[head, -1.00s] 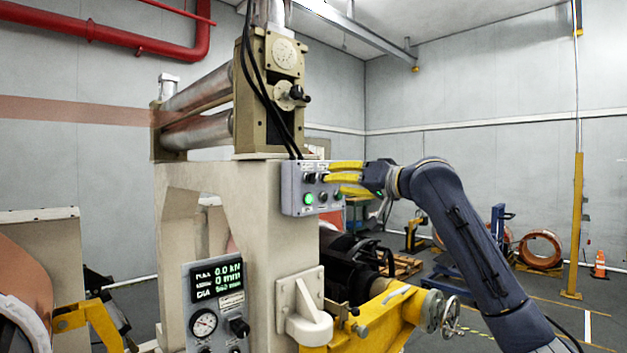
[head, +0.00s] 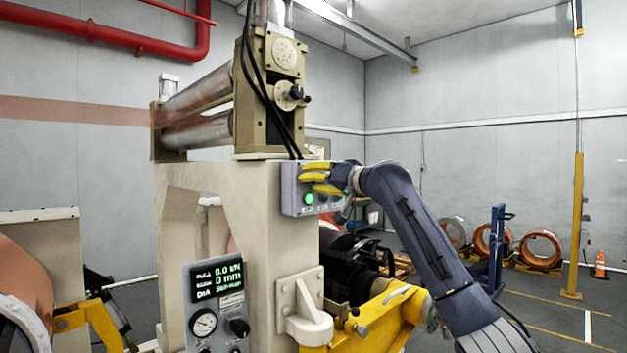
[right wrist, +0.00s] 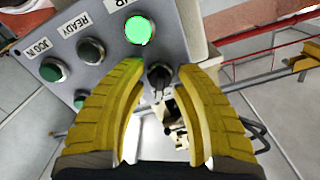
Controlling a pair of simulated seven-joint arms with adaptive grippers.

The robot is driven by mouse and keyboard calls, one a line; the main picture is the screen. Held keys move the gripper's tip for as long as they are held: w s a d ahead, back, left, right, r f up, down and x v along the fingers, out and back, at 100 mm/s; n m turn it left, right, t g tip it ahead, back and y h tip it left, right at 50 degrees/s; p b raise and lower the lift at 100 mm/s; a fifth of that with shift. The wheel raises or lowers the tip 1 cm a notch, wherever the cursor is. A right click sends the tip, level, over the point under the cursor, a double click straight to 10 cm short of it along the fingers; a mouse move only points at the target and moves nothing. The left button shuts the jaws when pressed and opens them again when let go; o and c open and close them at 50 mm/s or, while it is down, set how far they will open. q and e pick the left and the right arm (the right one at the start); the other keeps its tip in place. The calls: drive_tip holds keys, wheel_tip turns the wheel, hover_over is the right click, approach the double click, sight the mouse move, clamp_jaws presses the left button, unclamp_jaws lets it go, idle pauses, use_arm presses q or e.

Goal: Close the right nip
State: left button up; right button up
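A grey control box (head: 297,188) is on the side of the beige machine frame, with a lit green button (head: 309,198). My right gripper (head: 306,177), with yellow fingers, is at its face. In the right wrist view the open fingers (right wrist: 158,70) stand on either side of a black selector knob (right wrist: 159,76), with gaps visible on both sides. My left gripper is not visible.
A display panel (head: 218,282) on the beige frame (head: 255,235) reads 0.0 kN and 0 mm. Black cables (head: 262,90) hang above the box. A yellow machine arm (head: 375,322) lies below my right arm.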

clamp_jaws()
drive_tip(key=shift+n, duration=0.4)
drive_tip(key=n, duration=0.4)
drive_tip(key=shift+n, duration=0.4)
drive_tip(key=n, duration=0.5)
drive_tip(key=shift+n, duration=0.6)
unclamp_jaws()
drive_tip(key=v, duration=1.2)
